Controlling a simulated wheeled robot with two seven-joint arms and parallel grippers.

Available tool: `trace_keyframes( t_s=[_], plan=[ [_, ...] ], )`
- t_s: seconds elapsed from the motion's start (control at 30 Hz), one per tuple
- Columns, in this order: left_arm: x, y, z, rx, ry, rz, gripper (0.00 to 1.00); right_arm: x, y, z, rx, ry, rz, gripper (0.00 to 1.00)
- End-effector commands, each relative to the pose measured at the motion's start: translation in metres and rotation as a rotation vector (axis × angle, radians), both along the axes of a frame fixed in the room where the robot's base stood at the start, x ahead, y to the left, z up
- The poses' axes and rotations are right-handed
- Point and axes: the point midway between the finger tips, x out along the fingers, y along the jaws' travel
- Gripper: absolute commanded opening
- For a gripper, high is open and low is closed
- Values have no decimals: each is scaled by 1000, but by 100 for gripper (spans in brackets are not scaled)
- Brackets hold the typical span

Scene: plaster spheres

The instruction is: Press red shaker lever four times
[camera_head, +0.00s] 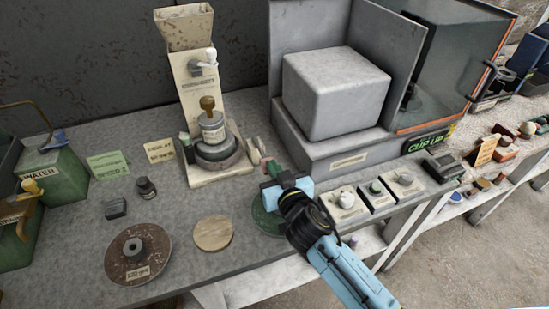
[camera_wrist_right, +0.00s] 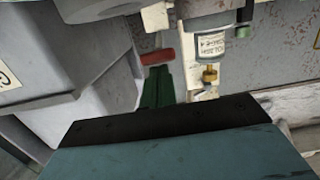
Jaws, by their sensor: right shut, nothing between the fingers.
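The red lever (camera_wrist_right: 158,56) shows as a short red handle in the wrist view, just beyond a narrow dark green upright part (camera_wrist_right: 158,88). In the head view a small reddish piece (camera_head: 268,165) shows at my right gripper's tip. My right gripper (camera_head: 272,180) is shut and empty, close to the red piece; I cannot tell whether they touch. A round green base (camera_head: 266,217) lies partly hidden under the gripper. My left gripper is not in view.
A cream dispenser stand with a labelled jar (camera_head: 213,127) is close on the left. A large grey block (camera_head: 337,92) stands behind to the right. Small switch boxes (camera_head: 376,192) line the front edge. A wooden disc (camera_head: 213,233) and a brown disc (camera_head: 138,254) lie to the left.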

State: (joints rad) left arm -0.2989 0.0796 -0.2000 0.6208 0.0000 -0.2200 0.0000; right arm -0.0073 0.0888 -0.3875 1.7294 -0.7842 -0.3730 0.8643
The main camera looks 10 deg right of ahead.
Motion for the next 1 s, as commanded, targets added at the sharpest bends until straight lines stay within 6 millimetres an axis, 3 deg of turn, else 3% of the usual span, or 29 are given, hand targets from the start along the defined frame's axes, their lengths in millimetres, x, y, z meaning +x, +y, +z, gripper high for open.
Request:
trace_keyframes(
  t_s=[0.07,0.53,0.67,0.93,1.0],
  plan=[
    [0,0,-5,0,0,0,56,-2,-1,-8,2,6,-2,0],
    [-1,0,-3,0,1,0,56,-3,-1,-6,0,8,-2,0],
    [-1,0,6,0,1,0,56,-4,0,3,1,7,-1,0],
    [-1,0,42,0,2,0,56,-12,3,39,3,5,9,0],
    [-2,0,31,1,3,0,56,-31,1,27,4,8,9,0]
  ],
)
